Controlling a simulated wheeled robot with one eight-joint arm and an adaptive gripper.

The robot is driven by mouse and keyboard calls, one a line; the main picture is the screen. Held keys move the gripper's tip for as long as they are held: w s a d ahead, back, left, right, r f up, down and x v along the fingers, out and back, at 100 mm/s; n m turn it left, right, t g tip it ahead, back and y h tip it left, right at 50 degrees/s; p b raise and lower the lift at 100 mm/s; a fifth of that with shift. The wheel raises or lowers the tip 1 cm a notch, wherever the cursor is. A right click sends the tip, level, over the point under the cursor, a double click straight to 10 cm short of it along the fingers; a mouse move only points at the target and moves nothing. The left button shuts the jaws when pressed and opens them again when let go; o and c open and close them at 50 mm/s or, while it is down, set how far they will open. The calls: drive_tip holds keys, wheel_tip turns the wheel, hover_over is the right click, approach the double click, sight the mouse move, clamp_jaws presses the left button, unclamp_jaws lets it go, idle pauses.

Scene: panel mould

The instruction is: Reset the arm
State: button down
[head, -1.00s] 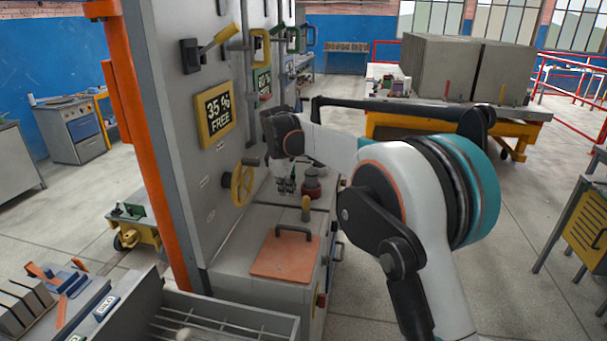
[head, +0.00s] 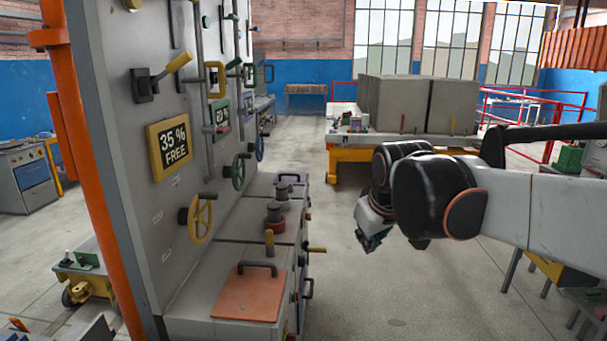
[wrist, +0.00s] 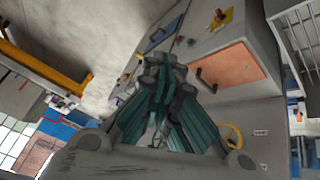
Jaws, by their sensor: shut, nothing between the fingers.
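My gripper (head: 368,240) hangs at the end of my arm, over the open floor to the right of the grey panel machine in the head view. In the wrist view my gripper (wrist: 160,72) has its teal fingers closed together with nothing between them. It is apart from the panel, the handwheels and the levers. My white arm reaches in from the right edge of the head view.
The grey panel (head: 130,190) carries a yellow handwheel (head: 201,218) and a "35 % FREE" sign (head: 170,146). An orange lid (head: 249,293) with a handle lies on the machine's ledge. Grey slabs (head: 400,103) stand on a cart behind. The floor between is clear.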

drive_tip(key=s+d+f+m+b, duration=0.1)
drive_tip(key=s+d+f, duration=0.1)
drive_tip(key=s+f, duration=0.2)
drive_tip(key=s+d+f+m+b, duration=0.1)
drive_tip(key=s+f, duration=0.3)
drive_tip(key=s, duration=0.6)
drive_tip(key=s+d+f+m+b, duration=0.1)
drive_tip(key=s+d+f+m, duration=0.2)
drive_tip(key=s+f, duration=0.2)
drive_tip(key=s, duration=0.3)
drive_tip(key=shift+t, duration=0.3)
drive_tip(key=shift+s+d, duration=0.1)
